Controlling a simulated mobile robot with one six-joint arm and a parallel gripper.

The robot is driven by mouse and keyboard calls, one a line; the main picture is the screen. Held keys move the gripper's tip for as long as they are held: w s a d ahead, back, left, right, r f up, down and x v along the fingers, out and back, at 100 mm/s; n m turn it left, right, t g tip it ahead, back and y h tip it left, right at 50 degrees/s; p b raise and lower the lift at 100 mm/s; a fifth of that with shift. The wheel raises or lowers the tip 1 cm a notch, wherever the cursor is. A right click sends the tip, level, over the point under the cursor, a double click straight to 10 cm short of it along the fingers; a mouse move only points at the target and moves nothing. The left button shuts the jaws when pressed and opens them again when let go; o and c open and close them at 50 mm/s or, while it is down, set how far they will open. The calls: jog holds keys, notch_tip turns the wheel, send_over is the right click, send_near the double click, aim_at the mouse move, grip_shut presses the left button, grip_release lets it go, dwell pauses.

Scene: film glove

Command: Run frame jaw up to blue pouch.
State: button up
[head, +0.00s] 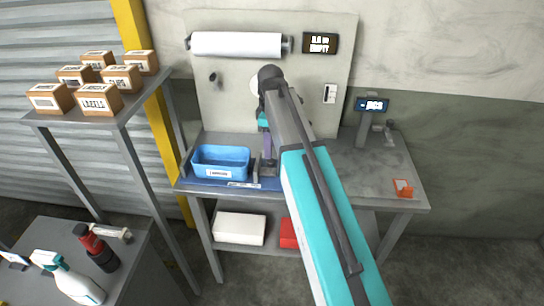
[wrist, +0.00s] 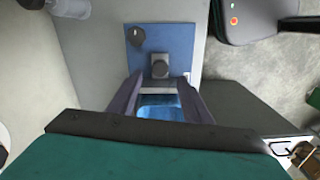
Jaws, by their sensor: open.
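The blue pouch (head: 220,162), a tray-like container with a white label on its front, sits on a blue base plate (head: 205,182) at the left of the bench. A dark grey upright block, apparently the frame jaw (head: 269,170), stands just right of the pouch with a narrow gap. My gripper (head: 266,156) points down over this block. In the wrist view my gripper (wrist: 160,84) has its two purple-grey fingers spread, with a grey knobbed block (wrist: 160,68) just beyond their tips. Contact is unclear.
A film roll (head: 236,44) and a dark display (head: 320,43) hang on the back panel. A scale-like screen (head: 372,104) and an orange item (head: 402,188) are on the right of the bench. A shelf of small boxes (head: 99,101) stands left. My arm hides the bench middle.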

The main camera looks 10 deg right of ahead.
aim_at(271, 161)
jog(key=shift+f+p, duration=0.95)
jog(key=shift+f, duration=2.2)
grip_shut()
